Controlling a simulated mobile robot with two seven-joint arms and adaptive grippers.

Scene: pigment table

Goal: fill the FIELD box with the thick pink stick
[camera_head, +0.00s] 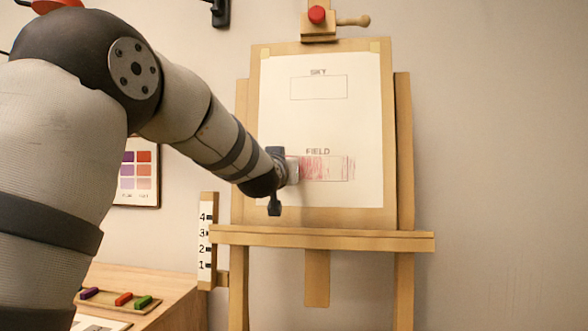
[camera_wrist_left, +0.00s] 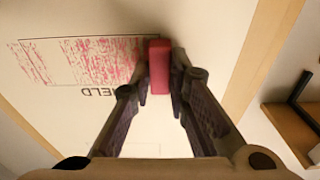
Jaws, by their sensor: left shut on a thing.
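The FIELD box (camera_head: 335,168) is the lower outlined box on the white paper (camera_head: 280,115) on the easel. Patchy pink strokes cover much of it, with pale gaps, and some cross its right edge in the head view. The FIELD box (camera_wrist_left: 50,62) also shows in the left wrist view. My left gripper (camera_wrist_left: 160,85) is shut on the thick pink stick (camera_wrist_left: 159,66), held at one end of the box; I cannot tell whether its tip touches the paper. In the head view my left arm hides the stick and the box's left end. My right gripper is not in view.
The empty SKY box (camera_head: 319,88) is higher on the paper. The easel ledge (camera_head: 330,239) runs below the paper. A side table (camera_head: 165,290) at lower left bears a tray with purple, red (camera_head: 123,299) and green (camera_head: 143,302) sticks. A numbered scale (camera_head: 206,240) stands left of the easel.

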